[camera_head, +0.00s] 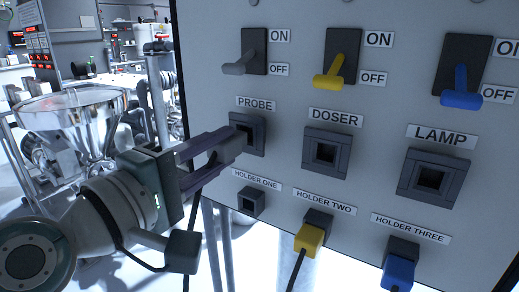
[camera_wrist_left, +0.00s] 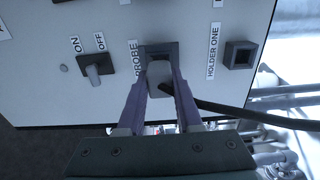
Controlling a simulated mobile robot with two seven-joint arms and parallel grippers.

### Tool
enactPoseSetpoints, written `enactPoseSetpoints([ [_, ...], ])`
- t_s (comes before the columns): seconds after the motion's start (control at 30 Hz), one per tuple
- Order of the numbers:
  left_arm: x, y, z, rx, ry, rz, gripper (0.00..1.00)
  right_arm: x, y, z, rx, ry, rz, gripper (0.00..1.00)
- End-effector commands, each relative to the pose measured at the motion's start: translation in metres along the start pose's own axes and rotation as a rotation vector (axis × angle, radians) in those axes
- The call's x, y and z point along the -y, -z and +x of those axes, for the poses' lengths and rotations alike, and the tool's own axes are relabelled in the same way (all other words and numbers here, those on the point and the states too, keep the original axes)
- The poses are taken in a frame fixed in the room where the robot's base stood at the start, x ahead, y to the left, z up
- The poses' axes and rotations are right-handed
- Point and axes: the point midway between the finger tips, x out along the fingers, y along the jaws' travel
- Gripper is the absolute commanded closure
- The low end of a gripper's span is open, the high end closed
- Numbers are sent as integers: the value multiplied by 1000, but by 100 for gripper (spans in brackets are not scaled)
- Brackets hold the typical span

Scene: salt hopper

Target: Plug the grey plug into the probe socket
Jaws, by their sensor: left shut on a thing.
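The grey plug (camera_head: 226,152) is held between the fingers of my left gripper (camera_head: 222,148), which is shut on it. The plug's nose is at the mouth of the probe socket (camera_head: 258,134), under the PROBE label. In the left wrist view the plug (camera_wrist_left: 159,76) lies in front of the probe socket (camera_wrist_left: 174,49) and covers most of its opening. I cannot tell whether its tip is inside. A black cable runs from the plug. My left gripper also shows in the left wrist view (camera_wrist_left: 160,82). My right gripper is not in view.
The doser socket (camera_head: 327,153) and lamp socket (camera_head: 433,180) are empty. Holder one (camera_head: 250,203) is empty; a yellow plug (camera_head: 309,238) sits in holder two and a blue plug (camera_head: 398,271) in holder three. Three switches line the panel above. A steel hopper (camera_head: 78,118) stands left.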

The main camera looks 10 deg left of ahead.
Motion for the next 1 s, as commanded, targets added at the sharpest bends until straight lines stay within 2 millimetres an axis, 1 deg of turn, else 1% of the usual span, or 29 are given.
enactPoseSetpoints([
  [1.0, 0, 0, 21, 1, -1, 1, 100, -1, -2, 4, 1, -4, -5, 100],
])
